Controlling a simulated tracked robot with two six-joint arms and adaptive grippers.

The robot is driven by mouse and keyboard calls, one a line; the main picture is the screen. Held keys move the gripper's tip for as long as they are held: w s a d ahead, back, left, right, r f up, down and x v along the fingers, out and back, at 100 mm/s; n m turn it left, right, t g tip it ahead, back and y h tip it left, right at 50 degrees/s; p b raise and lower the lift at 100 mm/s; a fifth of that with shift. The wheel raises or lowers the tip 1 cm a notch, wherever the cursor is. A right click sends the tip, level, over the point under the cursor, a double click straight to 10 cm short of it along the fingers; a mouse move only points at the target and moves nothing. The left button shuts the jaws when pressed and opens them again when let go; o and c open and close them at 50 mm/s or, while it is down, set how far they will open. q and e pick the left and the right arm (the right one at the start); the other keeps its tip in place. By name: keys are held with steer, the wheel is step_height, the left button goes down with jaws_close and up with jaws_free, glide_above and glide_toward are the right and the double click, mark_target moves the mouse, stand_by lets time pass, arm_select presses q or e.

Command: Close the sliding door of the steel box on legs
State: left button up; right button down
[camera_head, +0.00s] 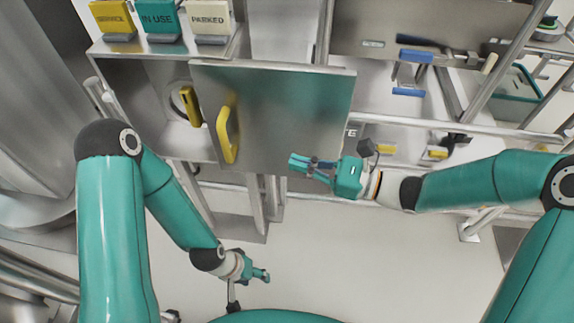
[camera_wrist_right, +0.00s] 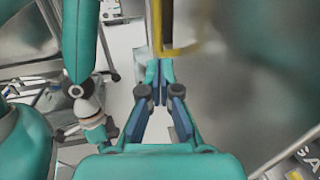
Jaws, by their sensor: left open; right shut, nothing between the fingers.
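The steel box on legs (camera_head: 115,78) stands at the upper left of the head view. Its flat grey sliding door (camera_head: 290,110) is partly open, leaving an opening at the left. A yellow handle (camera_head: 228,136) is on the door's left part. My right gripper (camera_head: 300,166) is shut and empty, in front of the door's lower right part. In the right wrist view the fingers (camera_wrist_right: 158,72) point toward the yellow handle (camera_wrist_right: 178,50), apart from it as far as I can tell; the door (camera_wrist_right: 245,70) fills the right. My left gripper (camera_head: 265,276) is open and empty, low over the floor.
Yellow, teal and white signs (camera_head: 160,20) stand on top of the box. A yellow part (camera_head: 190,106) shows in the opening. Steel rails (camera_head: 470,128) and a shelf frame with blue clips (camera_head: 415,57) lie at the right. The floor (camera_head: 370,250) below is clear.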

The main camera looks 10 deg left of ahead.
mark_target(272, 141)
arm_select(q)
steer(key=shift+f, duration=0.1)
arm_select(e)
steer(key=w+a, duration=0.2)
steer(key=a, duration=1)
steer(key=shift+w+a, duration=0.2)
steer(key=shift+a, duration=0.1)
steer(key=shift+f, duration=0.1)
